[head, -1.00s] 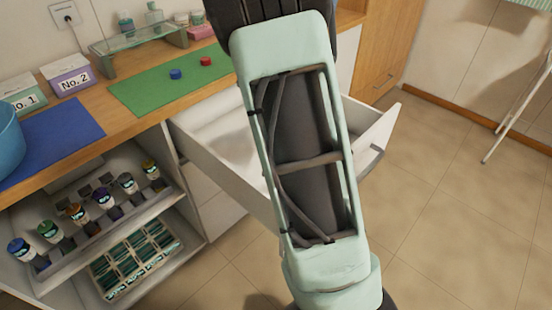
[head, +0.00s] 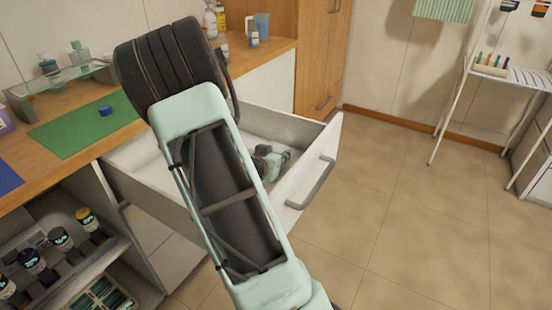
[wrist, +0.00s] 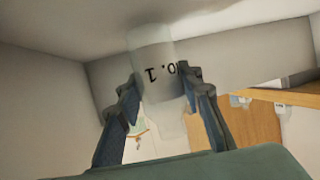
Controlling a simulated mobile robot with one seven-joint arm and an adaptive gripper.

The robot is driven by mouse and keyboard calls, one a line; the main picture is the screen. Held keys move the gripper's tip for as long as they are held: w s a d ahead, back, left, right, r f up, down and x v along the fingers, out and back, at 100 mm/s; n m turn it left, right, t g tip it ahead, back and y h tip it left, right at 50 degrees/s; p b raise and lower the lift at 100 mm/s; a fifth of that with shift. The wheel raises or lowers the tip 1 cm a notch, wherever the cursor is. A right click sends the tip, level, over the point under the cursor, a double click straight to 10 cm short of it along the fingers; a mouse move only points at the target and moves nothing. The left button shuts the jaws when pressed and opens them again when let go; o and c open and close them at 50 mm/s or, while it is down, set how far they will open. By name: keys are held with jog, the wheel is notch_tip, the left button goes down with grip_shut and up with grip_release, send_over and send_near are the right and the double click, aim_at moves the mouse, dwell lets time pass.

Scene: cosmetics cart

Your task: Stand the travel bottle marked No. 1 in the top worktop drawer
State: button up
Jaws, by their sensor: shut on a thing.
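The travel bottle marked No. 1 (wrist: 153,52) is pale and translucent. The bottle is hard to make out there. In the wrist view the pale drawer floor fills the top, close to the bottle's base; I cannot tell whether they touch.
The worktop has a green mat (head: 80,132) with a blue cap (head: 105,109) on it. Bottles and a blue jug (head: 262,24) stand at its far end. A rack of capped bottles (head: 60,238) is below left. A white drying rack (head: 500,75) stands right; the floor between is clear.

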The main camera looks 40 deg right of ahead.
jog(key=shift+f, duration=0.35)
jog(key=shift+f, duration=0.1)
jog(key=shift+f, duration=0.15)
jog(key=o, duration=1.2)
jog(key=shift+r, duration=0.2)
jog(key=shift+s+a+r, duration=0.1)
jog(key=shift+a+r, duration=0.1)
jog(key=shift+a, duration=0.05)
jog(key=p+v, duration=0.3)
jog(key=v, duration=0.8)
jog(key=shift+s+a, duration=0.15)
jog(key=shift+s, duration=0.05)
